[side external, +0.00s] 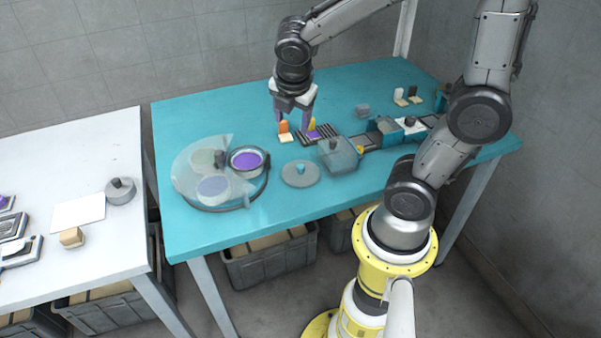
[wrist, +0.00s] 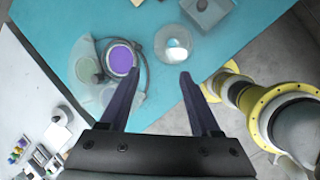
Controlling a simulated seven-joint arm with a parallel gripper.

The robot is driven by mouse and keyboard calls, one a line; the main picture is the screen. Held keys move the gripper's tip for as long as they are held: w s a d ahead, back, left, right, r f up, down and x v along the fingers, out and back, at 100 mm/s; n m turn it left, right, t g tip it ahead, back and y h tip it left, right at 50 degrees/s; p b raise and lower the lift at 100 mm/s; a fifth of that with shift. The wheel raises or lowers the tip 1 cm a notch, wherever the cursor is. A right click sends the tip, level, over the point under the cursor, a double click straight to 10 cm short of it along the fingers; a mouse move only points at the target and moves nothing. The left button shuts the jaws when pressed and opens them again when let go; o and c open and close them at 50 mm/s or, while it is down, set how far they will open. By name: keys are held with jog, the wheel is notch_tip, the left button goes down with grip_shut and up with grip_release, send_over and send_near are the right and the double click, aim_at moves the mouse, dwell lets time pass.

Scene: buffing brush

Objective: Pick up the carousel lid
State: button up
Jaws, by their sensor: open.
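The carousel lid, a flat grey disc (side external: 300,177) with a small teal knob, lies on the teal table to the right of the carousel. It also shows in the wrist view (wrist: 190,52), just beyond my fingertips. The carousel (side external: 190,165) is a round base under a clear cover, with a purple-filled bowl (side external: 247,160) exposed at its right side. My gripper (side external: 293,119) is open and empty, with its purple fingers pointing down above the back of the table. In the wrist view my gripper (wrist: 160,73) shows its fingers wide apart.
A translucent grey box (side external: 338,156) stands close to the lid's right. Orange and yellow upright pieces (side external: 283,130) and a dark ribbed rack (side external: 318,134) are near my fingers. A white table (side external: 80,250) with a round grey container (side external: 120,192) is at left.

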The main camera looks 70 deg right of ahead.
notch_tip(320, 180, down, 6)
jog(key=d+n+g, duration=0.1)
jog(key=d+g, duration=0.1)
send_over(300, 166)
jog(key=a, duration=0.3)
jog(key=f, duration=0.5)
jog(key=s+f, duration=0.1)
jog(key=f, duration=0.1)
jog(key=shift+d+f, duration=0.2)
jog(key=shift+w+x, duration=0.2)
jog(key=shift+x, duration=1.3)
jog(key=shift+w+x, duration=0.2)
jog(key=shift+x, duration=1.25)
grip_shut()
